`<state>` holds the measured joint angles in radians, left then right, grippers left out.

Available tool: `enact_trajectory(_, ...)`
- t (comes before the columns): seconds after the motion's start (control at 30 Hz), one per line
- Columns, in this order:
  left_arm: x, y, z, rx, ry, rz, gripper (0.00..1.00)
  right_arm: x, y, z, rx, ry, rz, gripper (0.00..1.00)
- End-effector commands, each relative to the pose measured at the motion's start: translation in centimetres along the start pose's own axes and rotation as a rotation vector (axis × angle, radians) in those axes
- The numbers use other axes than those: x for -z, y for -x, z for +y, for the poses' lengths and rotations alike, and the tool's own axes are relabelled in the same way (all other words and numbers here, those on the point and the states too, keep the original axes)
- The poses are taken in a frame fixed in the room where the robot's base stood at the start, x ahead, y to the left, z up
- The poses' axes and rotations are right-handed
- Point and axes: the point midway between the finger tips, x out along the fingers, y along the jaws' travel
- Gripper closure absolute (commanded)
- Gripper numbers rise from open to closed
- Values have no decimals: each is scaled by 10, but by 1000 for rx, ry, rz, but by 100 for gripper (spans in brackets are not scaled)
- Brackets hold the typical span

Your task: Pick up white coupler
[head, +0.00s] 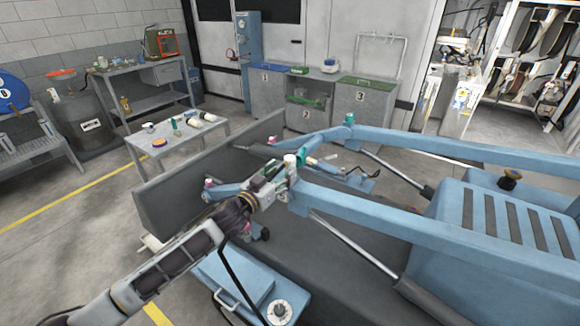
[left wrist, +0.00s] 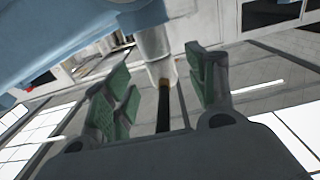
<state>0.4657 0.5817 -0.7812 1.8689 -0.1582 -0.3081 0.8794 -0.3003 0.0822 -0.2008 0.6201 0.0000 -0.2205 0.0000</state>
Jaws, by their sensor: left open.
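A white cylindrical coupler (head: 290,160) shows at the end of my left arm, by the blue lift arms. In the left wrist view the white coupler (left wrist: 157,58) hangs below a blue beam, with a dark hose or rod running down from it. My left gripper (head: 277,172) is open and close to the coupler. In the left wrist view its green-padded fingers (left wrist: 163,78) stand apart, one on each side of the coupler in the picture. I cannot tell whether they touch it. My right gripper is not in view.
Blue lift arms (head: 430,146) reach across from the blue machine (head: 480,255) at right. A grey plate (head: 160,207) stands behind my gripper. A grey table (head: 175,148) with small parts is at left. A blue box (head: 235,275) lies below my arm. Floor at left is clear.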

Motion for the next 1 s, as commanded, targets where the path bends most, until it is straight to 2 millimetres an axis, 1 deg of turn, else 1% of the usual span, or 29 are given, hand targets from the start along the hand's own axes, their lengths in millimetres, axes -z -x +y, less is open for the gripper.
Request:
enact_trajectory(0.47, 0, -4, 0, 0, 0, 0, 43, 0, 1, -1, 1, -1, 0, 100)
enact_trajectory(0.67, 1, -16, 0, -1, -1, 0, 43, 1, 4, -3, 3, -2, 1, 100)
enact_trajectory(1.0, 0, -44, 0, 0, 0, 0, 43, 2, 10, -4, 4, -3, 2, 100)
